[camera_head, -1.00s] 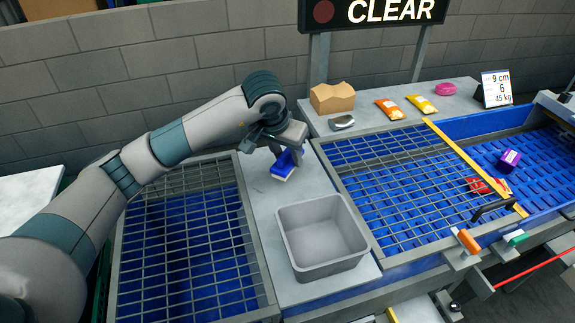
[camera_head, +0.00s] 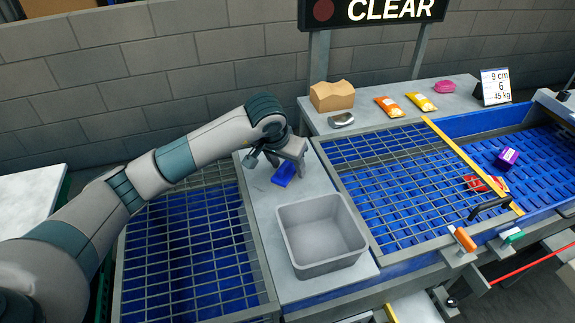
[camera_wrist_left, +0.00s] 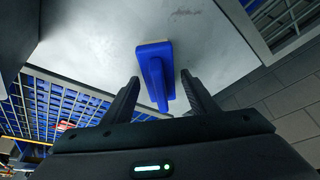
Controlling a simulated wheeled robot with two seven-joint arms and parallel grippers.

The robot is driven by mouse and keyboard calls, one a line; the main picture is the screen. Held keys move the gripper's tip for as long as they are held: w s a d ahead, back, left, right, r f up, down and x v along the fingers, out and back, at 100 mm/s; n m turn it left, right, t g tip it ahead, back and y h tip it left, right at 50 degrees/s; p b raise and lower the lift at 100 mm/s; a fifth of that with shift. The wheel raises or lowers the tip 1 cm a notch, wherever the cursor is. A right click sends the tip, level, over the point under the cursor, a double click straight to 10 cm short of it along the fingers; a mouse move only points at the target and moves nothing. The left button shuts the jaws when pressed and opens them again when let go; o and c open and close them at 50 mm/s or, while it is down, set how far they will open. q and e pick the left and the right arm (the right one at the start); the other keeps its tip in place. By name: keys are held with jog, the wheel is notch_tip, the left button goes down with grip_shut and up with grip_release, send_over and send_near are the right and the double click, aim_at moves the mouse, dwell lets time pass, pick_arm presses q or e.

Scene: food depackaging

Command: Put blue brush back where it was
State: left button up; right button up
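The blue brush (camera_head: 283,175) lies on the grey counter strip between the two mesh grates, behind the grey bin. My left gripper (camera_head: 289,165) is right above and beside it. In the left wrist view my left gripper (camera_wrist_left: 160,80) is open, with a finger on each side of the brush handle. The blue brush (camera_wrist_left: 155,58) shows clear gaps to both fingers there; its head points away from the gripper. My right gripper is not in view.
The empty grey bin (camera_head: 322,238) stands in front of the brush. A metal object (camera_head: 341,120), a cardboard box (camera_head: 332,96) and snack packets (camera_head: 389,107) are on the back counter. Mesh grates (camera_head: 395,185) lie on both sides. A purple box (camera_head: 506,158) is at the far right.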

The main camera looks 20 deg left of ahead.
pick_arm(q)
jog(key=shift+r, duration=0.15)
jog(key=b+v, duration=0.3)
jog(key=v, duration=0.8)
jog(key=shift+r, duration=0.15)
jog(key=shift+s+a+r, duration=0.1)
jog(key=shift+r, duration=0.25)
dwell(0.7)
